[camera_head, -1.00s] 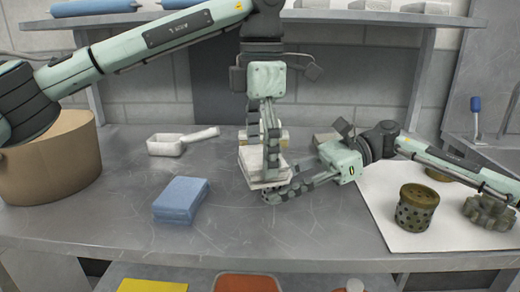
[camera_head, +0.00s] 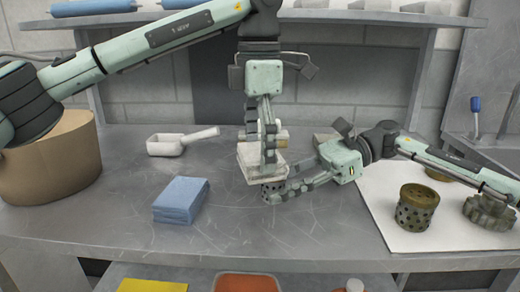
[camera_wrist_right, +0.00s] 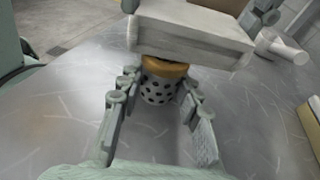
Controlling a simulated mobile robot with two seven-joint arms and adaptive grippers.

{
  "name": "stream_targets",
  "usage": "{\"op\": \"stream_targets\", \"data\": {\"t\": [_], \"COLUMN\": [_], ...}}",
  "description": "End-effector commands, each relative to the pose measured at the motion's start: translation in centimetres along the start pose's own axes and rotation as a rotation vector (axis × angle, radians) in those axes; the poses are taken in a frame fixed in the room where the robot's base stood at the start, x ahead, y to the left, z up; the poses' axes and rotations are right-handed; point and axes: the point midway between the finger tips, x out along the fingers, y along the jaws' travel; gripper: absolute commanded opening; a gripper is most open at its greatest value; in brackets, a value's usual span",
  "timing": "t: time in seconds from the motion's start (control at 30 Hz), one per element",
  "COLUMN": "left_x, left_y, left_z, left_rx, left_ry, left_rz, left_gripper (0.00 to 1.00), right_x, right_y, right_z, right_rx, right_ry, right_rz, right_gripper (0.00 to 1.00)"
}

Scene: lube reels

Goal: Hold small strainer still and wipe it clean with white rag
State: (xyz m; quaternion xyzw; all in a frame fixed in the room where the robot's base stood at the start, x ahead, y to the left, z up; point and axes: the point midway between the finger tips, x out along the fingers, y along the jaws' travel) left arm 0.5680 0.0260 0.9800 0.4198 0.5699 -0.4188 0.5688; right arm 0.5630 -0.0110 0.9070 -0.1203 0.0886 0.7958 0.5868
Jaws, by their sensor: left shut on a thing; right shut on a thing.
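The small strainer (camera_head: 272,191) is a perforated metal cup standing upright on the bench. In the right wrist view its holed wall (camera_wrist_right: 158,90) and brass-coloured top rim show between the fingers. My right gripper (camera_head: 284,187) is shut on it from the right, low near the bench. The white rag (camera_head: 248,164), a folded pad, is right above the strainer and covers part of its top. My left gripper (camera_head: 268,156) points down and is shut on the rag. In the wrist view the rag (camera_wrist_right: 190,35) hangs over the rim; whether they touch is unclear.
A blue folded cloth (camera_head: 180,200) lies left of the rag, with a white scoop (camera_head: 168,146) behind it. A tan tub (camera_head: 48,165) stands far left. A white mat (camera_head: 385,225) at right holds a dirty strainer (camera_head: 416,208) and a gear-like part (camera_head: 489,212). The front centre is clear.

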Motion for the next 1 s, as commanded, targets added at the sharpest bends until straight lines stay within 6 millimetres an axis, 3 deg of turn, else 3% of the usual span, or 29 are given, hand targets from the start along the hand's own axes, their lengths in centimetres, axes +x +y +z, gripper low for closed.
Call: {"op": "stream_targets", "data": {"t": [0.17,1.0], "left_x": [-0.7,-9.6], "left_y": [0.0,0.0], "left_z": [-0.3,-4.8], "left_rx": [0.0,-0.001], "left_ry": [-0.002,-0.001], "left_rz": [0.001,0.003], "left_gripper": [0.62,0.62], "right_x": [0.0,0.0], "right_y": [0.0,0.0], "right_z": [0.0,0.0], "right_rx": [0.0,0.0], "right_ry": [0.0,0.0], "right_rz": [0.0,0.0], "right_gripper": [0.18,0.18]}}
